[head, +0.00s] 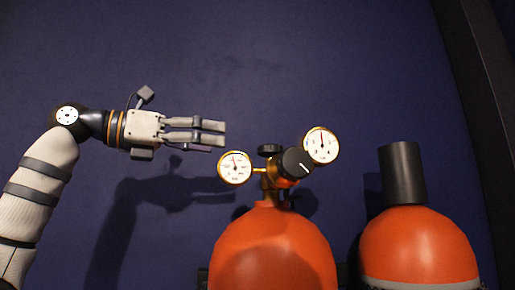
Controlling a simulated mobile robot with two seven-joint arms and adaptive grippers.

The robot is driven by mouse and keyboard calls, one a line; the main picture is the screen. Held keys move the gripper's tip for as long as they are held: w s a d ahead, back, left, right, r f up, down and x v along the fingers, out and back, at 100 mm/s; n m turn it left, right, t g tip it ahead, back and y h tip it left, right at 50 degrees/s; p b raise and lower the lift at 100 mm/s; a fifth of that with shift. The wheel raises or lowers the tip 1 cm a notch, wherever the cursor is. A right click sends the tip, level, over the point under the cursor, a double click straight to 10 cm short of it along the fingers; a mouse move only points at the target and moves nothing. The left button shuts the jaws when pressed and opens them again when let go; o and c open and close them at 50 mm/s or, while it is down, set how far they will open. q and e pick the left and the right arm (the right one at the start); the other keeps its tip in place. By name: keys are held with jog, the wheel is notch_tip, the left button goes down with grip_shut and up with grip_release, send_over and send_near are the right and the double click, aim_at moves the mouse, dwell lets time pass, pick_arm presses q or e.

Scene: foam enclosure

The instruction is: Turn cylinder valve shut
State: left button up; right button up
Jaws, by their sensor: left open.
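An orange gas cylinder (272,252) stands at the lower middle of the head view. A brass regulator on its top carries two white dial gauges, a left one (235,168) and a right one (321,146). A black knob (296,163) with a white mark faces me between the gauges. A small dark handwheel (270,150) sits at the top, just left of the knob. My left gripper (222,133) is open and empty, pointing right. It is up and to the left of the handwheel, touching nothing. My right gripper is not seen.
A second orange cylinder (418,248) with a dark cap (402,173) stands at the right. A plain dark blue wall (300,60) is behind. A dark upright edge (478,90) runs down the far right. The space above the regulator is free.

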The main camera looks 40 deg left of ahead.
aim_at(260, 147)
pick_arm(q)
jog(key=x, duration=1.1)
jog(key=shift+w+d, duration=0.1)
jog(key=shift+w, duration=0.1)
jog(key=shift+c, duration=0.3)
